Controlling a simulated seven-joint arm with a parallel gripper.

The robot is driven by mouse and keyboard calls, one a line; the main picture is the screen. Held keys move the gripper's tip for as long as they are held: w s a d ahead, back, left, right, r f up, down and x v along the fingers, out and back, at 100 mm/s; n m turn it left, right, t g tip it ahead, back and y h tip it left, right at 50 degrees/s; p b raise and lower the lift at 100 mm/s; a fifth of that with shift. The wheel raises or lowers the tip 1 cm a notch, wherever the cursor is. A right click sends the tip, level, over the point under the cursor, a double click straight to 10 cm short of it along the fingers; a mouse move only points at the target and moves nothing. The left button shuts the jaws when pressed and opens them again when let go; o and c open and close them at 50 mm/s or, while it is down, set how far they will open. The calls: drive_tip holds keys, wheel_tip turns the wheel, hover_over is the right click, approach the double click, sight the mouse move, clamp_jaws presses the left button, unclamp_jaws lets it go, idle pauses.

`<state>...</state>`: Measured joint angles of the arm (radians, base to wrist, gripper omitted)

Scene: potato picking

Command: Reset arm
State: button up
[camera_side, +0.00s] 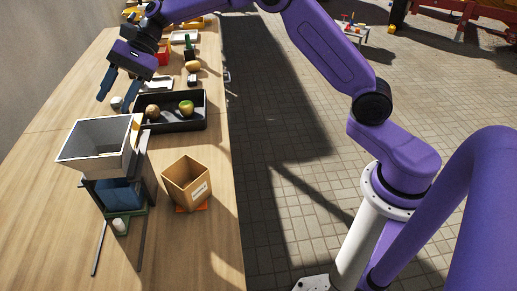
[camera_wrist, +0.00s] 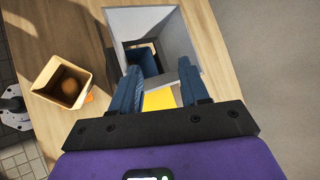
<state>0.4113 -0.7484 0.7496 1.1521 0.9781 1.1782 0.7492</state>
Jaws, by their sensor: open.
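My gripper (camera_side: 110,101) is raised above the wooden table in the side view, beyond the grey hopper. Its two blue fingers are spread apart with nothing between them. In the wrist view the gripper (camera_wrist: 159,66) points towards the open mouth of the grey hopper (camera_wrist: 190,50). The hopper (camera_side: 86,154) sits on a dark stand in the side view. An open cardboard box (camera_side: 190,190) stands right of it. The wrist view shows a round brown potato (camera_wrist: 71,91) inside that box (camera_wrist: 44,83).
A black tray (camera_side: 186,126) behind the hopper holds a brown round item (camera_side: 152,111) and a green-yellow one (camera_side: 186,108). Several small items and trays crowd the table's far end. The table's right edge (camera_side: 237,225) drops to a paved floor. The near table is mostly clear.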

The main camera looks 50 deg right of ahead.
drive_tip(key=s+n+g+h, duration=0.1)
drive_tip(key=s+n+h, duration=0.3)
drive_tip(key=s, duration=1)
drive_tip(key=s+d+f+n+t+h, duration=0.1)
drive_tip(key=s+d+f+n+h, duration=0.2)
drive_tip(key=s+d+n, duration=0.5)
drive_tip(key=s+d+f+n+t+h, duration=0.1)
drive_tip(key=s+d+f+n+h, duration=0.2)
drive_tip(key=s+d+n, duration=0.6)
drive_tip(key=s+d, duration=0.3)
drive_tip(key=s, duration=0.6)
drive_tip(key=shift+d+n, duration=0.3)
drive_tip(key=shift+d, duration=0.1)
